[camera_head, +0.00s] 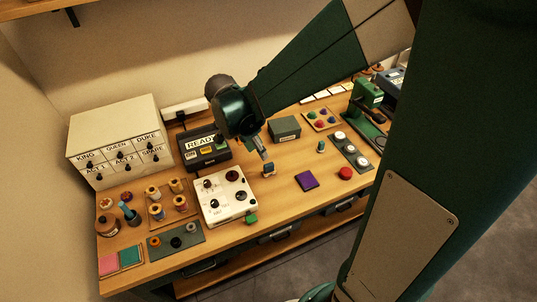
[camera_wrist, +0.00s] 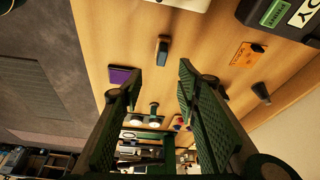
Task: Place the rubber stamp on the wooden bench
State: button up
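The wooden bench (camera_head: 285,205) is a long light-wood table top, and it also shows in the wrist view (camera_wrist: 205,35). A small dark upright block with a tan side (camera_head: 269,170), which may be the rubber stamp, stands on it just beyond my gripper (camera_head: 263,153). It shows past the fingertips in the wrist view (camera_wrist: 163,48), apart from them. A small teal-green knobbed piece (camera_head: 321,147) to its right could also be the stamp; I cannot tell which. My gripper's two fingers (camera_wrist: 160,72) are apart with nothing held between them.
A purple pad (camera_head: 306,180) and red button (camera_head: 345,173) lie right of the block. A white control panel (camera_head: 226,207) is to its left. A grey box (camera_head: 284,128) and the READY box (camera_head: 205,155) stand behind. Bare wood lies in front of the block.

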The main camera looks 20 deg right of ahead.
jog(key=s+a+r+n+t+y, duration=0.3)
jog(key=s+r+n+t, duration=0.3)
jog(key=s+r+n, duration=0.8)
jog(key=shift+s+a+r+n+t+y, duration=0.15)
jog(key=shift+s+r+n+t+y, duration=0.25)
jog(key=shift+s+n, duration=0.6)
